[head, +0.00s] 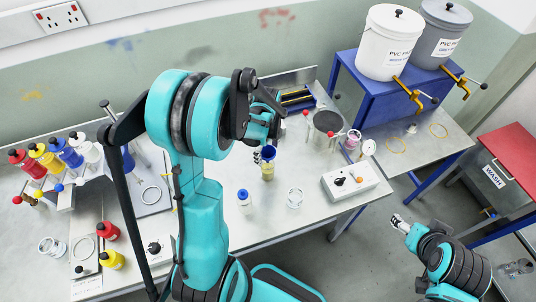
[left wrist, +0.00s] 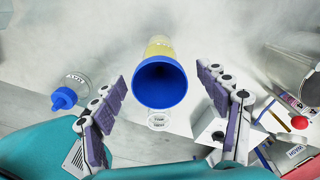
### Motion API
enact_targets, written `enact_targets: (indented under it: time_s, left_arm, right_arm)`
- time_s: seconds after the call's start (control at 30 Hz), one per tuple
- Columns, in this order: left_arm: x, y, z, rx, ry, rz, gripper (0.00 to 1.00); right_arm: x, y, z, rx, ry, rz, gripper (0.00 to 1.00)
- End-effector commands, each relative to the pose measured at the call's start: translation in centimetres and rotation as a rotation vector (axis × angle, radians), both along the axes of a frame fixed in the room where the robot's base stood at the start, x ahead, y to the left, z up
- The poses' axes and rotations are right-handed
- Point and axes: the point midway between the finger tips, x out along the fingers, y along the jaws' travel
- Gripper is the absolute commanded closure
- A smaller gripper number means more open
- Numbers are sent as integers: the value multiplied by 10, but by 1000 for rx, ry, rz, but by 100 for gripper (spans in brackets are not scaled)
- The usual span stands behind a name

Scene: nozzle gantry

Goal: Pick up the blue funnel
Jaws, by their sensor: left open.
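The blue funnel (head: 268,153) sits mouth up on a yellowish container (head: 267,172) on the bench, partly hidden by my left gripper. In the left wrist view the funnel (left wrist: 160,86) shows its round dark mouth, with the yellow container (left wrist: 158,47) beyond it. My left gripper (head: 260,154) is open, and its two fingers (left wrist: 162,77) stand on either side of the funnel with a gap on each side. My right gripper (head: 399,221) is empty-looking at the right, away from the bench; its finger opening is too small to judge.
A blue-capped bottle (head: 244,202), a clear ring (head: 295,198) and a white control box (head: 350,181) stand near the funnel. Coloured bottles (head: 55,155) stand at the left. A blue stand (head: 375,100) carries two buckets at the back right.

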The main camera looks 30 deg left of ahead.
Motion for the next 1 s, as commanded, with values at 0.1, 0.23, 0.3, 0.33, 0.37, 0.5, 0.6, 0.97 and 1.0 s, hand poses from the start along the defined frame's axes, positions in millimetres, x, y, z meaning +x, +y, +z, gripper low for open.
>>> enact_targets:
  time_s: [0.1,0.23,0.3,0.33,0.37,0.5,0.6,0.97,1.0]
  left_arm:
    - [0,0,-7,0,0,0,25]
    - [0,0,-6,0,0,1,25]
    - [0,0,-6,0,0,1,28]
    - [0,0,-6,0,0,1,36]
    - [0,0,-6,0,0,1,44]
    - [0,0,-6,0,0,1,70]
    - [0,0,-6,0,0,1,70]
    - [0,0,3,0,0,1,71]
    - [0,0,7,0,0,1,71]
  right_arm:
    - [0,0,-1,0,0,0,34]
    - [0,0,-1,0,0,0,34]
    - [0,0,-1,0,0,0,34]
    - [0,0,-1,0,0,0,34]
    - [0,0,-1,0,0,0,34]
    - [0,0,-1,0,0,0,34]
    - [0,0,-1,0,0,0,34]
    - [0,0,1,0,0,0,34]
    - [0,0,2,0,0,0,34]
